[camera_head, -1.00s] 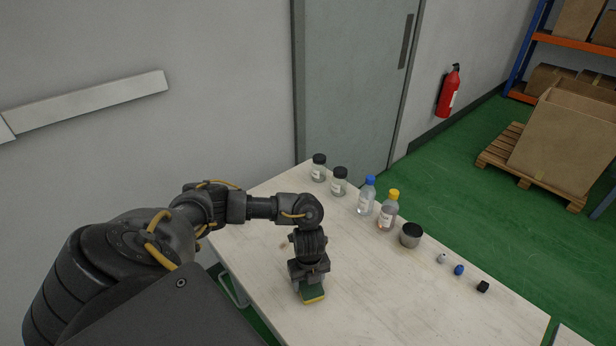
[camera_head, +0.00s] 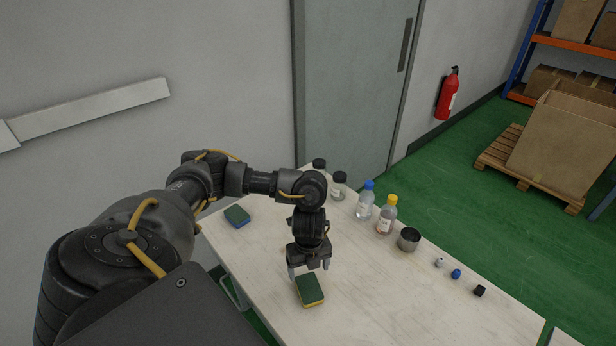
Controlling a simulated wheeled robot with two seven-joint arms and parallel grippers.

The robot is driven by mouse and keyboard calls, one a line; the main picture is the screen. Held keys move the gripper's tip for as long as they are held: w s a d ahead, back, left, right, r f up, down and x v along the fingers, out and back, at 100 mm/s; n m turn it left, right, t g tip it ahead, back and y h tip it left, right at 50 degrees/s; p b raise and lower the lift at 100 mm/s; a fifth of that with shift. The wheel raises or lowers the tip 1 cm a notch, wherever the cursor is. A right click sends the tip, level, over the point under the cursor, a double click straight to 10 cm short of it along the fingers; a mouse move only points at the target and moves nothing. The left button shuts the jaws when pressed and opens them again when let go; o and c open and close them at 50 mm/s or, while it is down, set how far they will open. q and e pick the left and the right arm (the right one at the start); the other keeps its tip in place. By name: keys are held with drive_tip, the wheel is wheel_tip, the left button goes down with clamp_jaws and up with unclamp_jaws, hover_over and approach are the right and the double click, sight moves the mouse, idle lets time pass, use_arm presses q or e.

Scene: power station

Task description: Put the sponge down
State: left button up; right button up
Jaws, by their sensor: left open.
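A sponge (camera_head: 309,291), dark green on top with a yellow lower layer, lies flat on the pale table (camera_head: 370,290) near its front left part. My left gripper (camera_head: 308,274) points down just behind and above this sponge. A second sponge (camera_head: 237,216), green on top with a blue lower layer, lies at the table's left edge, beyond my left forearm. My right gripper is out of view.
Along the far edge stand two dark-capped jars (camera_head: 339,185), a blue-capped bottle (camera_head: 365,200), a yellow-capped bottle (camera_head: 386,215), a metal cup (camera_head: 409,239) and several small items (camera_head: 456,274). The middle and right front of the table are bare.

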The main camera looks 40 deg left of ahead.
use_arm(q)
wheel_tip(320, 180, up, 3)
idle(0.7)
